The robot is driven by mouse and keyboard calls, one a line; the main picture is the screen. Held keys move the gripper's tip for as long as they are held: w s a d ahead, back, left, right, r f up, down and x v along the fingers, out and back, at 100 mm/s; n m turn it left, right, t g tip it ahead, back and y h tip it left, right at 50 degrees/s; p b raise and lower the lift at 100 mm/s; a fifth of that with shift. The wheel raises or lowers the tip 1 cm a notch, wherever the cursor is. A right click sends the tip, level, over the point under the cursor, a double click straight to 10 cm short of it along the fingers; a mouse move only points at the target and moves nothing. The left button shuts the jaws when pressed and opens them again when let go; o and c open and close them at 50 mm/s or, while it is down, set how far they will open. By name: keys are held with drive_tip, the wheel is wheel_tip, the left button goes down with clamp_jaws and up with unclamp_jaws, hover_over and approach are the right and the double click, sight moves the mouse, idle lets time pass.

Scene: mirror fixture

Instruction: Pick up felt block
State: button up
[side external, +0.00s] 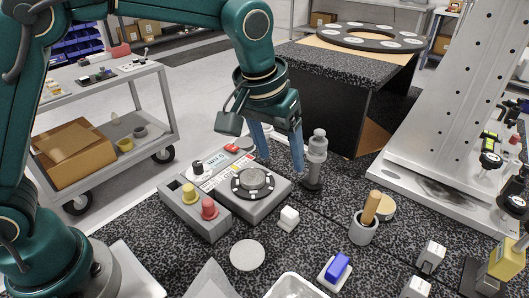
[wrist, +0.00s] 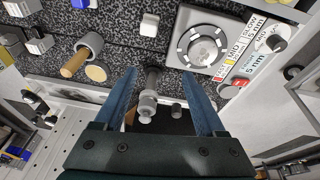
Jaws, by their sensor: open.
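I cannot tell for sure which thing is the felt block. A blue block (side external: 338,266) on a white base lies near the front of the speckled bench, and a small white block (side external: 289,218) stands alone behind it to the left. The white block also shows at the top of the wrist view (wrist: 150,22). My gripper (side external: 281,165) is open and empty, its two blue fingers pointing down above the bench, behind both blocks. In the wrist view, a grey metal post (wrist: 149,98) appears between the open fingers (wrist: 160,72); no contact is visible.
A grey dial unit (side external: 253,184) with yellow and red knobs stands left of the post (side external: 315,160). A cup (side external: 362,229) with a wooden handle is at right. A flat disc (side external: 247,254) and white tray (side external: 294,288) lie in front. A perforated metal plate (side external: 450,120) rises at right.

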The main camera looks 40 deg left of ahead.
sight(290, 211)
drive_tip(key=shift+m+g, duration=0.5)
drive_tip(key=shift+g, duration=0.4)
drive_tip(key=d+f, duration=0.1)
drive_tip(key=f, duration=0.1)
drive_tip(key=d+f, duration=0.1)
drive_tip(key=f, duration=0.2)
drive_tip(key=s+d+f, duration=0.1)
drive_tip(key=f, duration=0.2)
drive_tip(key=shift+d, duration=0.15)
drive_tip(key=shift+w+f, duration=0.2)
drive_tip(key=shift+f, duration=0.9)
drive_tip(key=shift+w+f, duration=0.15)
drive_tip(key=shift+f, duration=0.95)
clamp_jaws()
